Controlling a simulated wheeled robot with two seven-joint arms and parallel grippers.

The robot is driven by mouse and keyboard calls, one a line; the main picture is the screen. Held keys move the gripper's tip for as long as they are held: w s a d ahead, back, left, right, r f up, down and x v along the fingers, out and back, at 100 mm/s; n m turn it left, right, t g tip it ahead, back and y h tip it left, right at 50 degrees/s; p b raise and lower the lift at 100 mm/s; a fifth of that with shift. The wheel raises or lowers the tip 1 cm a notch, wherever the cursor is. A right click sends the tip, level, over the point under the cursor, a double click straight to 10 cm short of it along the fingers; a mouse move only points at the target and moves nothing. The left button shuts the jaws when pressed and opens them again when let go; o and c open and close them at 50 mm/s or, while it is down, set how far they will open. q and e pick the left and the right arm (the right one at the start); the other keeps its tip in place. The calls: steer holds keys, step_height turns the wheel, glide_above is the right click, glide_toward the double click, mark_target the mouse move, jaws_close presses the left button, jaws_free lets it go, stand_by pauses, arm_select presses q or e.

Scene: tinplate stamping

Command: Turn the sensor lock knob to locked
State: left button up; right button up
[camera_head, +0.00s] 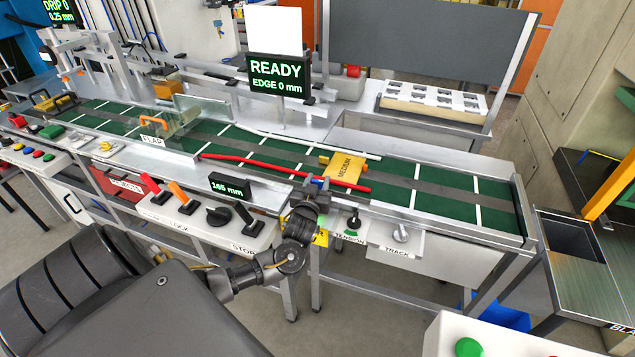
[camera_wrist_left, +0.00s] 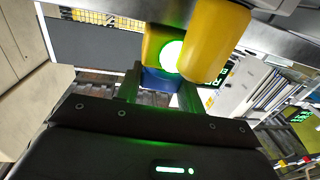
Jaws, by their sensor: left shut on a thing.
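A blue knob (camera_head: 321,182) sits at the near edge of the conveyor, by the yellow block marked MEDIUM (camera_head: 343,168). I take this blue part to be the sensor lock knob; no lock marking can be read on it. My left gripper (camera_head: 314,189) reaches up to it from the front and is shut on it. In the left wrist view the blue part (camera_wrist_left: 162,82) lies between the jaws, with yellow parts (camera_wrist_left: 205,50) and a bright green light just beyond. The jaws hide much of the knob. My right gripper is not in view.
A red rod (camera_head: 270,168) runs along the belt (camera_head: 450,207) close by. The TENSION knob (camera_head: 353,222) and TRACK knob (camera_head: 401,233) are right of my gripper. A black rotary knob (camera_head: 218,215) and levers stand left. The display (camera_head: 278,76) reads READY, EDGE 0 mm.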

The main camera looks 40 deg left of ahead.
arm_select(q)
steer(key=shift+a+m+h, duration=0.1)
steer(key=shift+m+h, duration=0.4)
steer(key=shift+m+t+h, duration=0.3)
steer(key=shift+t+h, duration=0.2)
steer(key=shift+h, duration=0.1)
steer(key=o, duration=1)
steer(key=b+v, duration=0.2)
steer(key=v, duration=0.8)
steer(key=shift+s+d+b, duration=0.3)
steer(key=shift+s+b, duration=0.05)
